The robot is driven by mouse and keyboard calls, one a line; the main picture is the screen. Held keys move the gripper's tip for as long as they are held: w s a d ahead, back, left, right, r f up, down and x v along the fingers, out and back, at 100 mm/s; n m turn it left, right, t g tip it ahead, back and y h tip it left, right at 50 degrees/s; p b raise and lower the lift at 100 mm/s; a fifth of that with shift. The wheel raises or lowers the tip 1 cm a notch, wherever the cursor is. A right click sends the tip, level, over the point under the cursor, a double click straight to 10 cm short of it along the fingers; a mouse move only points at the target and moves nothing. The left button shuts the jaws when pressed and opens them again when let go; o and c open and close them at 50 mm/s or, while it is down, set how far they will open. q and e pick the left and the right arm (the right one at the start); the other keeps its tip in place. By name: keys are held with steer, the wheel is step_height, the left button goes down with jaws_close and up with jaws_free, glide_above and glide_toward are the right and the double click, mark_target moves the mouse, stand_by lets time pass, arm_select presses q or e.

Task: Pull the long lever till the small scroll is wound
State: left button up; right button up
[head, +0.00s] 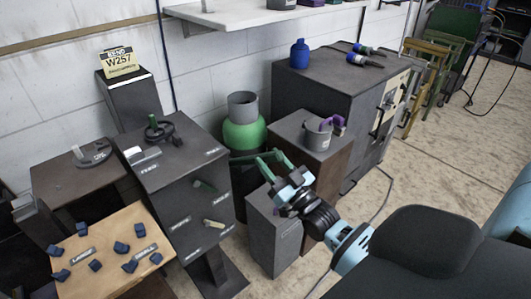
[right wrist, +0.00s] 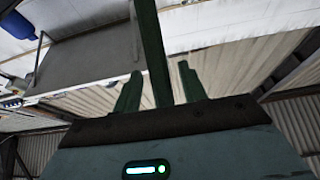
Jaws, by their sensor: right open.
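My right gripper (head: 272,168) has green fingers and is open. It is in the middle of the head view, in front of a green vessel and above a grey box. In the right wrist view its two fingertips (right wrist: 160,85) stand apart. A long green bar (right wrist: 152,45) runs up between them; I cannot tell whether it is a lever or whether the gripper touches it. I cannot pick out the small scroll. My left gripper is not in view.
A tan board (head: 110,275) with several blue blocks lies at the lower left. The green vessel (head: 245,133), the grey box (head: 270,240) and a stand with a grey pot (head: 318,134) crowd the gripper. A large dark cabinet (head: 320,85) stands behind.

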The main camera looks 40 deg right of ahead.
steer(key=shift+x, duration=1.45)
jaws_close()
